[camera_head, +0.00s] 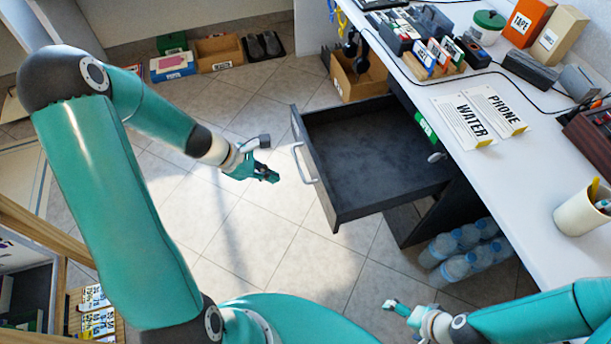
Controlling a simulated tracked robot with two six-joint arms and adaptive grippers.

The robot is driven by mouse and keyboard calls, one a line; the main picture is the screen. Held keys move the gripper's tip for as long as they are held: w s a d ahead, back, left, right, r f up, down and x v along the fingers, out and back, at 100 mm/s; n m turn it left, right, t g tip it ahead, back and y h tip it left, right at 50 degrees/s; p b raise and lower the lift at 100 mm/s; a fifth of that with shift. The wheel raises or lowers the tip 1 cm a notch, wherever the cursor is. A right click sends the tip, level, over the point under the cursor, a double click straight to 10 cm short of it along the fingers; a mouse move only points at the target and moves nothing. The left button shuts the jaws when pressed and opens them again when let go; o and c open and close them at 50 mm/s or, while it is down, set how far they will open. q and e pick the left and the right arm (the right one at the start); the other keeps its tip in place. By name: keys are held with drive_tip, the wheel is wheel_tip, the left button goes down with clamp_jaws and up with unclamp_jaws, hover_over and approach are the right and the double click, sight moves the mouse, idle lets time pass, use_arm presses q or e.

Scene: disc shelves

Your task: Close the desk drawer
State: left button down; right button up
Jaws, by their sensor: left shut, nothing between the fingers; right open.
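The desk drawer (376,152) is dark grey and stands pulled out from under the white desk (463,104). Its inside looks empty. Its front panel (324,181) faces left and carries a pale handle (304,164). My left gripper (271,172) is shut and empty, a little to the left of the front panel and apart from the handle in the picture. My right gripper (391,307) is open at the bottom, below the drawer and well apart from it.
Water bottles (462,250) stand on the floor under the desk. WATER and PHONE signs (478,116), a cup (581,209) and boxes (528,22) are on the desk. A cardboard box (357,75) stands behind the drawer. The tiled floor left of the drawer is clear.

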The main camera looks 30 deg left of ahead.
use_arm(q)
drive_tip(key=w+a+r+n+t, duration=0.2)
drive_tip(key=a, duration=0.1)
drive_tip(key=b, duration=0.3)
approach(315, 168)
drive_tip(key=x, duration=0.5)
drive_tip(key=shift+s+f, duration=0.25)
drive_tip(key=shift+f, duration=0.1)
drive_tip(key=shift+w+d, duration=0.35)
drive_tip(key=shift+w, duration=0.2)
use_arm(e)
wheel_tip(315, 168, down, 4)
drive_tip(key=shift+r, duration=0.1)
use_arm(q)
drive_tip(key=shift+n, duration=0.3)
